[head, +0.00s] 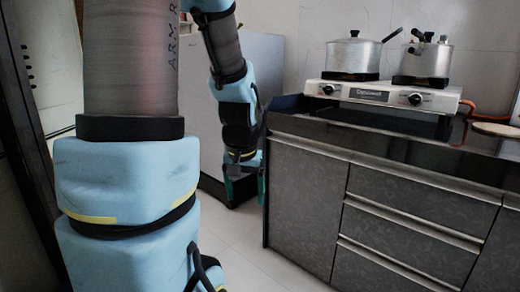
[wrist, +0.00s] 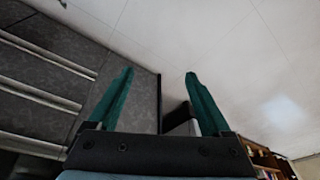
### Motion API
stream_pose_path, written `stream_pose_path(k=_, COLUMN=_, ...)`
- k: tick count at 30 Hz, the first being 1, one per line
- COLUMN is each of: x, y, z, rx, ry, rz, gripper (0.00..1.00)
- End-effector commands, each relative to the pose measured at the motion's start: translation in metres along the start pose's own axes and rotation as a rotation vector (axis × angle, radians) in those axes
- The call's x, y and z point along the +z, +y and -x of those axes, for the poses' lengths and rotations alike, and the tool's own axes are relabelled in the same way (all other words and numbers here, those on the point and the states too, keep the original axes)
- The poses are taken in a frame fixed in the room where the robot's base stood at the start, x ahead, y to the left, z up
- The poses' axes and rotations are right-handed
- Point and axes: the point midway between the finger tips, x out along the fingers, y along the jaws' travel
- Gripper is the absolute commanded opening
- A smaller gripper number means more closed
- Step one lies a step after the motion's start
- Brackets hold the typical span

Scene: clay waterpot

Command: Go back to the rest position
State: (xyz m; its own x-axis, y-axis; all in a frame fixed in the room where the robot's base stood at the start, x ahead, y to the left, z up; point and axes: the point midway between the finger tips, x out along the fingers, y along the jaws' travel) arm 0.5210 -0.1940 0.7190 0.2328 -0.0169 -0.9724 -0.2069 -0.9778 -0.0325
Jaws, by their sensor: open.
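My gripper (head: 245,188) hangs at the end of my arm in the middle of the head view, left of the counter's near corner. Its fingers point down toward the floor. In the wrist view its two teal fingers (wrist: 159,76) are spread apart with nothing between them. The gripper appears empty. No clay waterpot shows in either view.
A grey cabinet with drawers (head: 405,235) stands at right; its drawers also show in the wrist view (wrist: 40,90). A stove (head: 385,95) with two metal pots (head: 352,55) sits on the counter. A grey fridge-like box (head: 270,62) stands behind my arm. Tiled floor (head: 240,235) is clear.

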Motion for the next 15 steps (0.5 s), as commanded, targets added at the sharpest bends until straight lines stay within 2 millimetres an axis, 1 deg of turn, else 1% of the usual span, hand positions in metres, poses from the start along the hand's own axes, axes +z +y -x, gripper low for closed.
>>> stream_pose_path(k=1, x=0.017, y=-0.007, z=-0.001, rx=0.002, ry=-0.023, rz=0.031, gripper=0.83)
stream_pose_path(k=7, x=0.075, y=-0.018, z=-0.002, rx=0.016, ry=-0.104, rz=0.128, gripper=0.83)
stream_pose_path(k=8, x=0.068, y=-0.017, z=0.011, rx=0.016, ry=-0.098, rz=0.118, gripper=0.83)
stream_pose_path(k=9, x=0.065, y=-0.017, z=0.018, rx=0.016, ry=-0.097, rz=0.116, gripper=0.83)
stream_pose_path(k=15, x=0.056, y=-0.018, z=0.051, rx=0.016, ry=-0.097, rz=0.114, gripper=0.83)
